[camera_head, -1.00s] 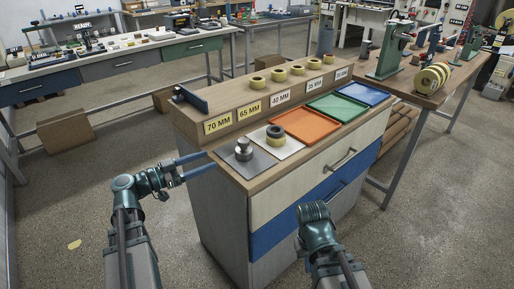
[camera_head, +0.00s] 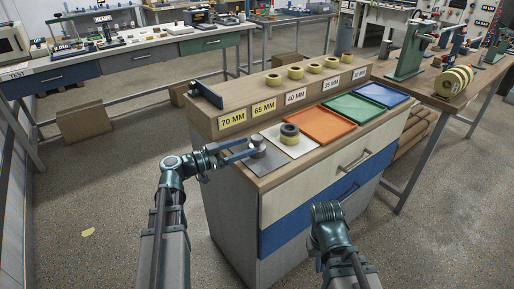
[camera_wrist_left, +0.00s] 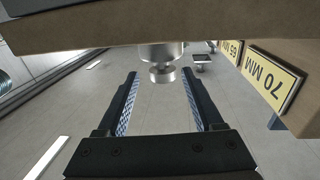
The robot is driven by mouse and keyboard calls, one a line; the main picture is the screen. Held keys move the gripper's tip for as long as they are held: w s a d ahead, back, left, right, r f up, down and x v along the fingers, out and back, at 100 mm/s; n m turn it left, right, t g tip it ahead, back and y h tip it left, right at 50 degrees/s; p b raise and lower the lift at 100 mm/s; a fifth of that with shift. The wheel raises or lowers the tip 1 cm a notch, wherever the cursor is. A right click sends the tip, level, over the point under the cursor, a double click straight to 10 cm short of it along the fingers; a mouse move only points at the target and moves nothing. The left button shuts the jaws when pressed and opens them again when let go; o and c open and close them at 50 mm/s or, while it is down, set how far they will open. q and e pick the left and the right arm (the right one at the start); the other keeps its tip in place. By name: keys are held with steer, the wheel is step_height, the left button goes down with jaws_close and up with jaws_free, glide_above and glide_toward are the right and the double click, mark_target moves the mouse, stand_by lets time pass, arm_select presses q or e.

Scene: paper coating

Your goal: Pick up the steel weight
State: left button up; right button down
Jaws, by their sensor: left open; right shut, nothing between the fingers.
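The steel weight (camera_head: 257,142) is a small shiny metal cylinder with a knob. It stands on the grey square plate (camera_head: 262,163) at the near left end of the cabinet top. My left gripper (camera_head: 250,150) is open at the weight, its fingers reaching over the plate. In the left wrist view, which looks upside down, the weight (camera_wrist_left: 161,52) shows between the two fingertips (camera_wrist_left: 160,76), with a gap on each side. My right arm is low at the front of the cabinet; its fingers do not show.
Orange (camera_head: 322,126), green (camera_head: 352,108) and blue (camera_head: 384,95) trays follow. A raised wooden ledge (camera_head: 250,93) with size labels and tape rolls runs behind.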

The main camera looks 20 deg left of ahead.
mark_target(254, 145)
arm_select(q)
steer(key=shift+f+b+x, duration=0.2)
steer(key=shift+x, duration=1.1)
steer(key=shift+f+b+x, duration=0.2)
steer(key=shift+x, duration=1.1)
steer(key=shift+a, duration=0.15)
jaws_close()
